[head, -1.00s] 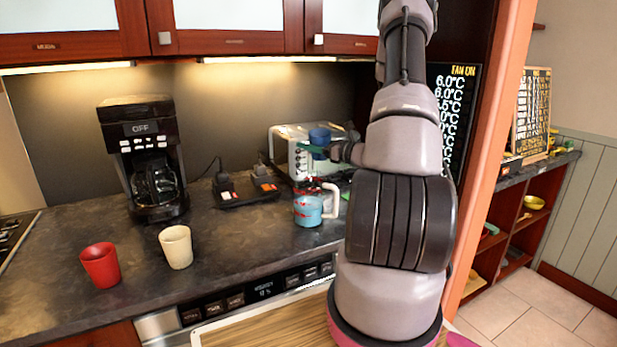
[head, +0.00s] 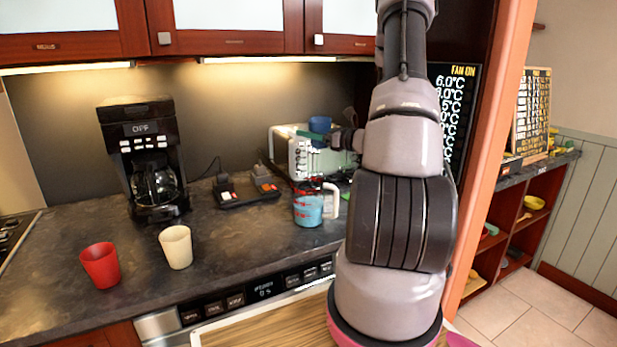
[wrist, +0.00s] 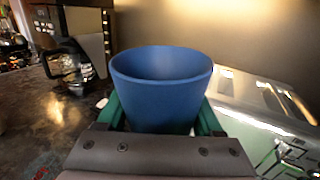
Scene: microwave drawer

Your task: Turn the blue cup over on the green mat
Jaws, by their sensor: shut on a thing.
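The blue cup (head: 320,124) is held in the air above the white toaster-like appliance at the back of the counter. In the wrist view the cup (wrist: 160,92) sits between the green fingers of my gripper (wrist: 162,118), its open rim at the top of the picture. My gripper (head: 316,138) is shut on it. Its exact tilt is hard to tell in the small head view. A small green patch (head: 346,196), perhaps the green mat, shows on the counter beside my arm; most of it is hidden.
The white appliance (head: 296,158) stands below the cup. A coffee maker (head: 150,160), a cream cup (head: 176,247) and a red cup (head: 101,266) stand to the left. Cabinets (head: 230,28) hang above.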

